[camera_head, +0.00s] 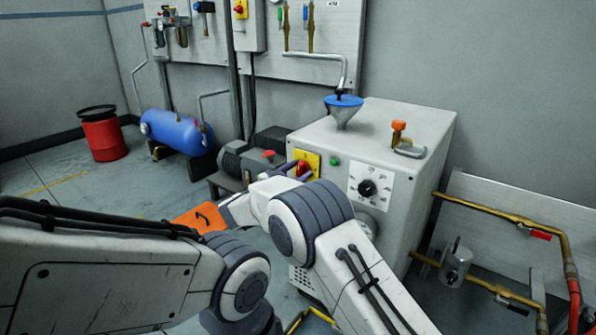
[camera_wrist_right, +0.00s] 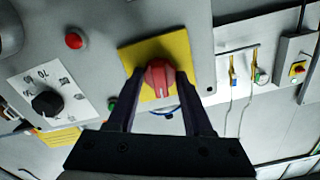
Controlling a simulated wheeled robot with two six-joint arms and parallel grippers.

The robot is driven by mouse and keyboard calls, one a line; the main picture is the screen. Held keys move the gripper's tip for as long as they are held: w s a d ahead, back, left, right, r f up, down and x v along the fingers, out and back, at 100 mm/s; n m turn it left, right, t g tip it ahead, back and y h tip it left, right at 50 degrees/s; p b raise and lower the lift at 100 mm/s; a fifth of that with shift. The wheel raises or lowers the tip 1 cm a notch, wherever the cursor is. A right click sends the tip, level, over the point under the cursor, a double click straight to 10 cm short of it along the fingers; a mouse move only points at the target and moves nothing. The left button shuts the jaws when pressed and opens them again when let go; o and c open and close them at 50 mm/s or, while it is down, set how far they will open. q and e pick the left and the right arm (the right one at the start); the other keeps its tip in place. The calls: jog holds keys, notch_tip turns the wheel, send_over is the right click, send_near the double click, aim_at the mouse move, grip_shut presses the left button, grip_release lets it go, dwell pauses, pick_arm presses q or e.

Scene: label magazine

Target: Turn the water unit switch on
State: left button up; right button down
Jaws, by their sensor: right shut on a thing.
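The water unit (camera_head: 425,135) is a light grey box with a blue funnel (camera_head: 343,104) on top. Its switch is a red rotary knob (camera_head: 303,169) on a yellow plate (camera_head: 313,158), at the left of the front panel. In the right wrist view the knob (camera_wrist_right: 160,80) sits between the dark fingers of my right gripper (camera_wrist_right: 160,92), which is shut on it. The yellow plate (camera_wrist_right: 133,57) shows around it. In the head view my right gripper (camera_head: 296,171) reaches the knob and partly covers it. My left arm shows, but its gripper is out of view.
A green button (camera_head: 334,161) and a black dial (camera_head: 368,188) sit right of the switch. Brass pipes (camera_head: 490,213) with valves run at the right. A blue tank (camera_head: 178,131) and a red drum (camera_head: 103,135) stand at the left. An orange object (camera_head: 200,218) lies beyond my left arm.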

jog(key=m, duration=0.3)
jog(key=shift+m, duration=0.3)
jog(key=m+b, duration=0.1)
jog(key=m, duration=0.2)
jog(key=shift+f+m, duration=0.15)
jog(key=shift+m, duration=0.15)
jog(key=m+b, duration=0.2)
jog(key=m, duration=0.2)
jog(key=shift+f, duration=0.1)
jog(key=shift+m+b, duration=1.6)
jog(key=shift+m, duration=0.9)
jog(key=shift+c, duration=1.5)
grip_release()
jog(key=shift+s, duration=0.1)
